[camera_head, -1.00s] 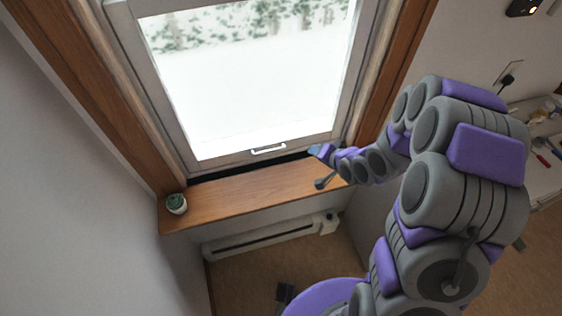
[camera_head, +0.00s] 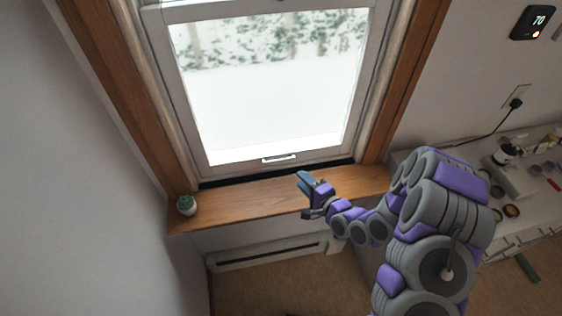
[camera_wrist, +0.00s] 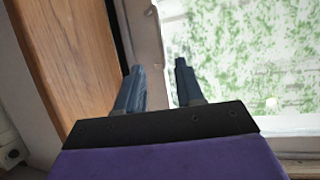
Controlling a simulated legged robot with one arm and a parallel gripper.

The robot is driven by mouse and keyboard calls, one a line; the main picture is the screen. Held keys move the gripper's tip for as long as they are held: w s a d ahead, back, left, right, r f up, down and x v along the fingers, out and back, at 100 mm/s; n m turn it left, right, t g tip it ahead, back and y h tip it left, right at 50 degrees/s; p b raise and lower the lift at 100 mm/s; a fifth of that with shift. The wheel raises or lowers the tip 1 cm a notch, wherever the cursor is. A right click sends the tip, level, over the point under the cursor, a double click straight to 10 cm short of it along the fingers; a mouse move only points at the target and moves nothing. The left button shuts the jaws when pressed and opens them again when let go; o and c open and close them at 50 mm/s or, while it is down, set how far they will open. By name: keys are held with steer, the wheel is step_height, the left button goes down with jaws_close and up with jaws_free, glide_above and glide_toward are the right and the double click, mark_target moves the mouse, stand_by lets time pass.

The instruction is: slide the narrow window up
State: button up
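The narrow window is a tall pane in a pale sash (camera_head: 186,110), with snow and trees showing through it. A small white handle (camera_head: 279,158) sits on the sash's bottom rail. A dark gap runs between this rail and the wooden sill (camera_head: 245,197). My gripper (camera_head: 304,180) is over the sill, just below and right of the handle in the head view, apart from it. In the wrist view its two blue fingers (camera_wrist: 158,69) are spread with nothing between them. The pale sash rail (camera_wrist: 141,35) shows beyond the fingers; I cannot make out the handle clearly there.
A small potted plant (camera_head: 186,205) stands at the sill's left end. Wooden trim (camera_head: 120,90) borders the window. A heater (camera_head: 265,252) is below the sill. A cluttered counter (camera_head: 525,195) is at the right, under an outlet and a thermostat (camera_head: 534,22).

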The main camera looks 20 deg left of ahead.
mark_target(280, 160)
steer(key=b+x, duration=0.2)
steer(key=x, duration=1.1)
steer(key=shift+w+a+f, duration=0.2)
steer(key=shift+a+f, duration=0.05)
steer(key=shift+c, duration=0.5)
jaws_close()
